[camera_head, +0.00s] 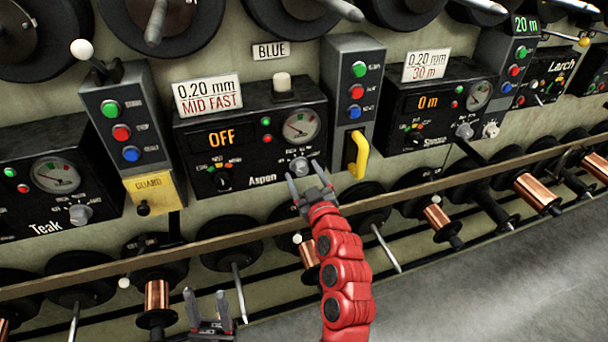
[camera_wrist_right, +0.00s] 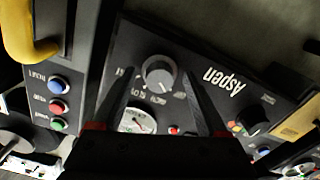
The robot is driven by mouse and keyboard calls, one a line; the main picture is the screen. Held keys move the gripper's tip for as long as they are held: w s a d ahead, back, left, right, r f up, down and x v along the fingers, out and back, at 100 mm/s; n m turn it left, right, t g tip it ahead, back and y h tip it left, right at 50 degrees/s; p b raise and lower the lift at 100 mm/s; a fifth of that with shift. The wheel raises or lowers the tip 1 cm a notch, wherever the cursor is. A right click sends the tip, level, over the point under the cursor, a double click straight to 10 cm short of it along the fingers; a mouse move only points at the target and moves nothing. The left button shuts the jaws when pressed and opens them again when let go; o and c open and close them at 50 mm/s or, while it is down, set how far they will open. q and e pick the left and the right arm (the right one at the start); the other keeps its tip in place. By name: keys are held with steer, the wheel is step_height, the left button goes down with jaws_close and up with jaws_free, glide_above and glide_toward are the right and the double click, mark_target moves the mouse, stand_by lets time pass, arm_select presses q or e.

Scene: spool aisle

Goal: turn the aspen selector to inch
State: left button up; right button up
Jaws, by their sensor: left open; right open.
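The Aspen unit (camera_head: 245,140) is a black box whose display reads OFF. It has a silver knob (camera_head: 299,166) at lower right and a black knob (camera_head: 223,180) at lower left, both with small labels I cannot read surely. My right gripper (camera_head: 309,184) is open just in front of the silver knob. In the right wrist view the silver knob (camera_wrist_right: 158,73) lies between the open fingers (camera_wrist_right: 160,98), apparently untouched; the black knob (camera_wrist_right: 253,120) is off to the right. My left gripper (camera_head: 208,305) is open and empty, low at the bottom of the head view.
A yellow handle (camera_head: 357,155) projects from the button column (camera_head: 353,100) right of Aspen. A yellow GUARD plate (camera_head: 155,193) is on the left. The Teak unit (camera_head: 52,185) stands further left. A long rail (camera_head: 235,236) and several spools run below the panels.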

steer(key=shift+c, duration=0.3)
jaws_close()
steer(key=shift+m, duration=0.3)
steer(key=shift+r+m+p, duration=0.15)
steer(key=shift+m+p, duration=0.25)
steer(key=shift+m, duration=2.7)
steer(key=shift+o, duration=0.3)
jaws_free()
